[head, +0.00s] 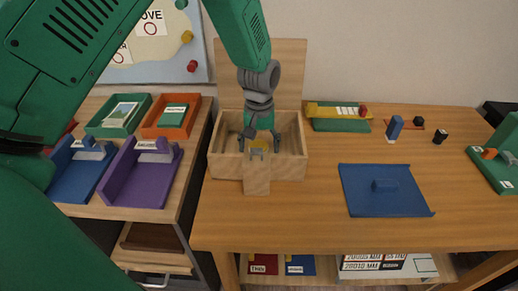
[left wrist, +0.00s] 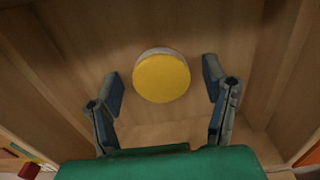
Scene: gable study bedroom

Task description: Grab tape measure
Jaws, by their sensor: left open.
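The tape measure (head: 258,148) appears to be the small yellow round thing inside the open wooden box on the desk. In the left wrist view it is a yellow-topped disc with a pale side (left wrist: 161,78), lying on the wooden floor of the box. My left gripper (head: 260,140) reaches down into the box from above. Its fingers (left wrist: 163,82) are open, one to each side of the disc, with a gap on both sides. Nothing is held. My right gripper is in neither view.
The wooden box (head: 225,162) has walls around the gripper and a raised lid (head: 291,65) behind. A blue mat (head: 362,203) with a small blue block lies to the right. Green and orange trays (head: 172,131) and blue and purple holders stand left. The desk front is clear.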

